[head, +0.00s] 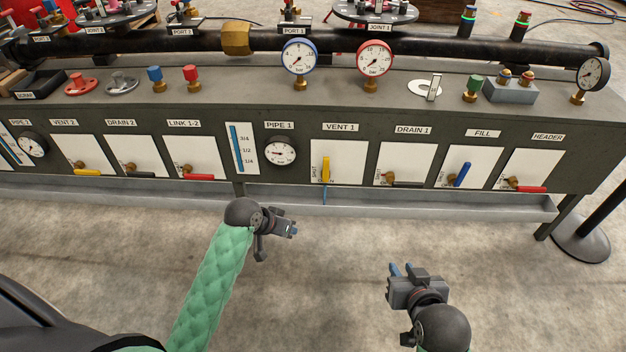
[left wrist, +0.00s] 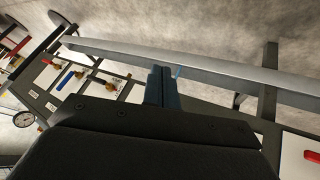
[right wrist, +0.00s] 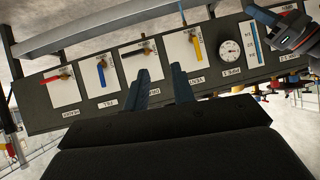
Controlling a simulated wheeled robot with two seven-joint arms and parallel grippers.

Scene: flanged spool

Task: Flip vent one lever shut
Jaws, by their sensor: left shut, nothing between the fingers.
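The vent 1 lever (head: 326,169) is yellow and stands upright on a white plate (head: 346,166) under the VENT 1 label. The word SHUT is printed sideways at the plate's left edge. The lever also shows in the right wrist view (right wrist: 196,48); in the left wrist view I cannot make it out. My left gripper (head: 294,231) is shut and empty, in front of the bench, below and left of the lever and apart from it. Its fingers (left wrist: 162,87) are together. My right gripper (head: 402,268) is open and empty, lower right of the lever.
The drain 1 lever (head: 407,183) is black, the fill lever (head: 462,174) blue and the header lever (head: 530,189) red. A round pipe 1 gauge (head: 280,152) sits left of vent 1. A thin blue streak (head: 324,195) shows below vent 1, before the grey trough (head: 400,207).

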